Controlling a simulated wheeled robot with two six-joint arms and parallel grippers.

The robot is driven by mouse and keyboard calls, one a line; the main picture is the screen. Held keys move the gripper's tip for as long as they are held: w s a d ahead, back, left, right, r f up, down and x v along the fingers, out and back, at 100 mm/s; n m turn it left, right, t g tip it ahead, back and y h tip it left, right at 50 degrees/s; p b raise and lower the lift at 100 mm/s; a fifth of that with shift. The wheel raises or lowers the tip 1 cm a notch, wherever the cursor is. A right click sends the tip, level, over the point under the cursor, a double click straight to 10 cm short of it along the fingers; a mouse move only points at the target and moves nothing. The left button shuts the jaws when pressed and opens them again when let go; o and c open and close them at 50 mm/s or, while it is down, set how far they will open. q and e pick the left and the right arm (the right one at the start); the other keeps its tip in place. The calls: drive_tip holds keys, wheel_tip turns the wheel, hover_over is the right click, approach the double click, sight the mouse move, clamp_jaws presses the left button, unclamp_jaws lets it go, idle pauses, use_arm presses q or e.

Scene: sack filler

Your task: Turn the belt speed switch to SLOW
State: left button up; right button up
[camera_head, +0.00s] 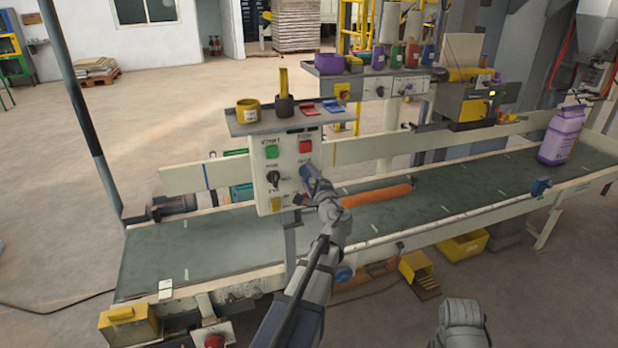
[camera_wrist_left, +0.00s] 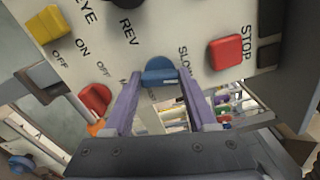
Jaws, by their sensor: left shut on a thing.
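The control panel (camera_head: 262,165) is a pale upright box on a post in front of the belt. My left gripper (camera_head: 309,178) is at the right side of its face. In the left wrist view, the blue switch knob (camera_wrist_left: 160,72) sits between the two purple-grey fingers of my left gripper (camera_wrist_left: 160,84), which is shut on it. The word SLOW is printed to the right of the knob. Lettering on its left is mostly hidden by a finger. In the head view the gripper hides the knob.
Close to the knob are a red STOP button (camera_wrist_left: 226,52), a red knob (camera_wrist_left: 95,98), a black REV selector and a yellow switch (camera_wrist_left: 46,24). The belt (camera_head: 200,250) runs behind the panel, with a purple sack (camera_head: 562,135) at its right.

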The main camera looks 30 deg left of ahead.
use_arm(q)
drive_tip(key=shift+n, duration=1.6)
drive_tip(key=o, duration=1.4)
drive_tip(key=shift+c, duration=0.2)
drive_tip(key=v, duration=0.8)
